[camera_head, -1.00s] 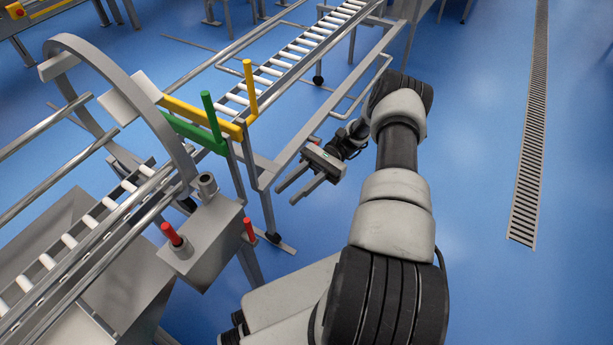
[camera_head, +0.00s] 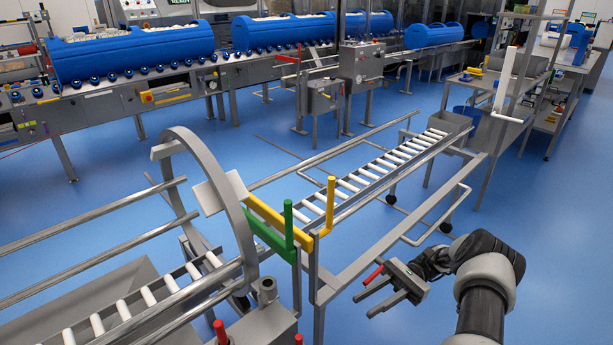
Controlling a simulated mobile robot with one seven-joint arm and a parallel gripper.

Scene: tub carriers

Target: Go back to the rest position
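My gripper (camera_head: 366,306) is at the lower right in the head view, at the end of my bent arm. Its two grey fingers point left and stand apart, with nothing between them. It is held in front of the roller conveyor frame (camera_head: 345,277), over the blue floor, and I cannot tell how far it is from the frame's legs.
A roller conveyor (camera_head: 385,168) with yellow (camera_head: 330,203) and green (camera_head: 288,225) levers runs through the middle. A curved grey hoop (camera_head: 233,200) stands at left. Blue tubs (camera_head: 135,52) sit on a line at the back. Shelving (camera_head: 500,90) stands at right. Blue floor (camera_head: 560,240) is open at right.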

